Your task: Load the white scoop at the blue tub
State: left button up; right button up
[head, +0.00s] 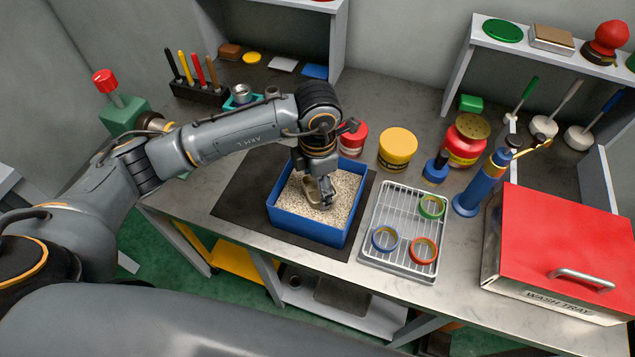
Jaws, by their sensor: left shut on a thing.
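The blue tub (306,232) sits on a dark mat near the middle of the bench and holds pale grains (342,188). My left gripper (323,192) points down inside the tub's outline, close over the grains. It is shut on a pale thing (311,187), which I take for the white scoop. The gripper and grains hide much of the scoop, so I cannot tell whether grains are in it. My right gripper is not in view.
A wire rack (380,217) with coloured rings stands right of the tub. Red and yellow (397,147) containers stand behind. A blue upright tool (480,187) and red-lidded wash tray box (563,245) are further right. The dark mat (240,196) has bare room left of the tub.

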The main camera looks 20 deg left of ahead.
pick_arm(q)
jog(key=shift+r+p, duration=1.7)
jog(key=shift+r, duration=1.8)
